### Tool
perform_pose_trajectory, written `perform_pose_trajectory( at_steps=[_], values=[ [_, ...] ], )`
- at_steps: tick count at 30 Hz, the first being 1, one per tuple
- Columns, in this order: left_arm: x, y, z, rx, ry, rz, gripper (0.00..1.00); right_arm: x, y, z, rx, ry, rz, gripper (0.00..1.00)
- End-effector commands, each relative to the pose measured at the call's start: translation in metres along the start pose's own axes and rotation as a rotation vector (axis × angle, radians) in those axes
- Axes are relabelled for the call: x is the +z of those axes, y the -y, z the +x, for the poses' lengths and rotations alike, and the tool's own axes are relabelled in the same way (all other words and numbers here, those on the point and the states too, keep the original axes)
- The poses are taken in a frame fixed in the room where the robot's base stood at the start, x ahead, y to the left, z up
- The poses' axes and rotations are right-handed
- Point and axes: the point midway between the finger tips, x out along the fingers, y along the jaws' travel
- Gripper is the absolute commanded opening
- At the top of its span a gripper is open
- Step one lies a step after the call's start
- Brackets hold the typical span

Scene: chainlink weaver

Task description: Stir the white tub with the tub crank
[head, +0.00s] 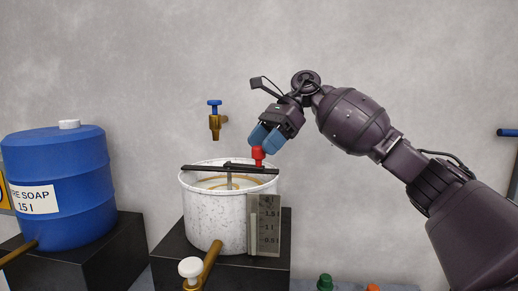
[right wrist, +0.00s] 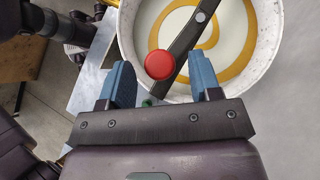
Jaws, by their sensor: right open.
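The white tub (head: 212,215) stands on a black block in the middle of the head view. A dark bar (head: 205,170) lies across its top, with a shaft going down inside. The red knob of the tub crank (head: 258,155) stands up near the bar's right end. In the right wrist view the knob (right wrist: 160,65) shows from above, and the tub (right wrist: 272,40) holds pale liquid with a yellow-brown swirl. My right gripper (head: 266,137) is open, just above the knob. In the wrist view its blue fingers (right wrist: 163,80) are apart, with the knob ahead between them. My left gripper is not seen.
A blue soap barrel (head: 60,185) stands on a black block at the left. A wall tap with a blue handle (head: 214,118) is behind the tub. A level gauge (head: 265,225) and a brass tap with a white knob (head: 192,268) are at the tub's front.

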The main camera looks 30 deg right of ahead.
Motion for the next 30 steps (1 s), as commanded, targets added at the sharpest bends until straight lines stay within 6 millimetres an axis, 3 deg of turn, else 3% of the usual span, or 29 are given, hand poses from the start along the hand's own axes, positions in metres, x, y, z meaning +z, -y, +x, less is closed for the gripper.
perform_pose_trajectory(
  at_steps=[6, 13, 19, 30],
  values=[
    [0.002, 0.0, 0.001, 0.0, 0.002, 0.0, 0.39, 0.001, 0.0, -0.042, -0.003, 0.001, 0.001, 0.58],
    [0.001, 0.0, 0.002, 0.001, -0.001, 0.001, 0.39, 0.001, 0.0, -0.075, -0.003, 0.001, 0.0, 0.58],
    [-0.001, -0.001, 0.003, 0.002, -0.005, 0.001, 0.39, 0.0, 0.0, -0.087, -0.001, 0.0, -0.001, 0.58],
    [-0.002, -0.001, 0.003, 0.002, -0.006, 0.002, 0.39, 0.0, 0.0, -0.087, 0.0, 0.0, -0.001, 0.58]
  ],
)
